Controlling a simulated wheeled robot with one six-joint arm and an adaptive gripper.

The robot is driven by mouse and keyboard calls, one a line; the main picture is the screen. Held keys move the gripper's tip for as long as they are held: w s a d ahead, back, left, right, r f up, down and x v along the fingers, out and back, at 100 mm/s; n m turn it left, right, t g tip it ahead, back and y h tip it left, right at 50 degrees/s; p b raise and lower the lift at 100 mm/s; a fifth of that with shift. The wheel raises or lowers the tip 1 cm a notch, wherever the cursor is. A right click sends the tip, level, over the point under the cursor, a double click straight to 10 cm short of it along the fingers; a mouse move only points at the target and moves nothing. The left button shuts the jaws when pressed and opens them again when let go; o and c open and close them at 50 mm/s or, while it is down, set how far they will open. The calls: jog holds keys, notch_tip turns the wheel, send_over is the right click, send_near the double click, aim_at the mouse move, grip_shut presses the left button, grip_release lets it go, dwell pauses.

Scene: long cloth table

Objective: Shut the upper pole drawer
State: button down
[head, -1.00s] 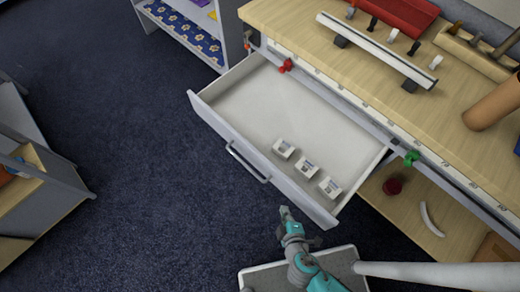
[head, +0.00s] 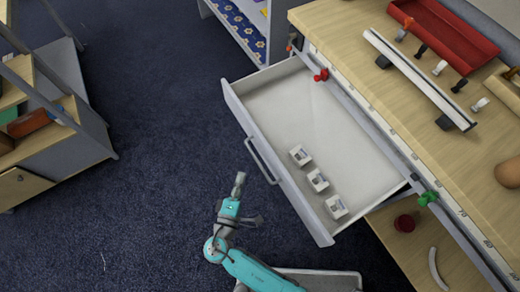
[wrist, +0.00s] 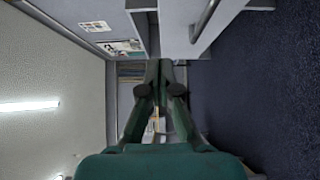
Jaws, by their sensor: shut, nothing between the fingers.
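The upper pole drawer (head: 310,120) stands pulled far out of the workbench in the head view. Its grey front panel (head: 275,165) carries a bar handle (head: 262,161), and three small white boxes (head: 318,181) lie inside near the front. My gripper (head: 240,182) is outside the drawer, left of the front panel and close to the handle, with a gap visible in the picture. In the wrist view my gripper (wrist: 165,68) has its fingers together and empty. The drawer front and its handle (wrist: 205,20) show at the upper right there.
The workbench top (head: 350,45) holds a red tray (head: 450,35), a pale rail (head: 415,78) and several small tools. A red clamp (head: 321,75) and a green clamp (head: 428,198) sit along the bench edge. A shelf cart (head: 60,130) stands at left. Dark carpet between is clear.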

send_near(261, 141)
jog(key=w+a, duration=0.2)
jog(key=w, duration=0.1)
jog(key=shift+w+d, duration=1.1)
jog(key=shift+w, duration=0.1)
jog(key=shift+w+d, duration=0.3)
jog(key=shift+d, duration=0.2)
